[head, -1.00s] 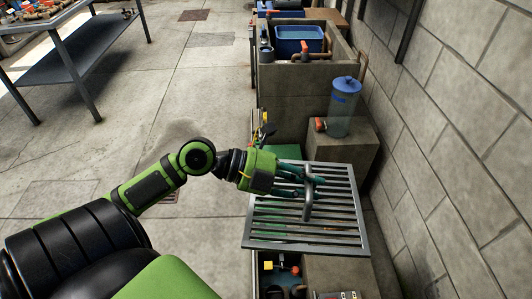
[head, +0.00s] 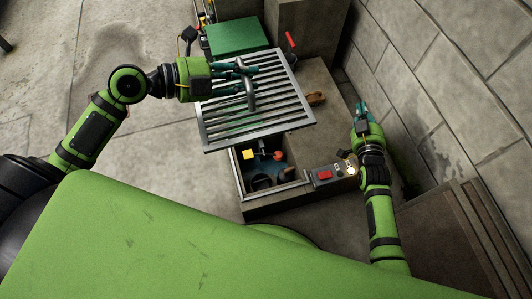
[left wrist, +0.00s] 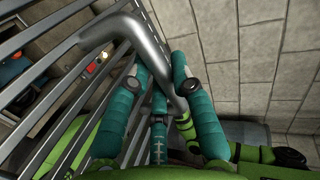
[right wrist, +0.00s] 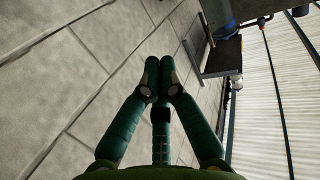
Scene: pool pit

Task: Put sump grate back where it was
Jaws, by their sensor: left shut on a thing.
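The sump grate (head: 215,138) is a grey metal slatted panel with a raised bar handle (head: 251,98). My left gripper (head: 238,80) is shut on this handle and holds the grate up, slightly tilted. The left wrist view shows teal fingers (left wrist: 172,95) against the bent handle (left wrist: 130,32). The sump pit (head: 284,180) is open below the grate's near edge, and the grate hides its far part in the head view. Inside are a yellow block (head: 248,154) and a red-handled fitting (head: 278,155). My right gripper (head: 361,108) is shut and empty near the wall.
A control box (head: 335,173) with a red button sits at the pit's right side. A green panel (head: 237,36) lies beyond the grate. A red handle (head: 290,40) and a brown item (head: 316,98) are near the concrete ledge.

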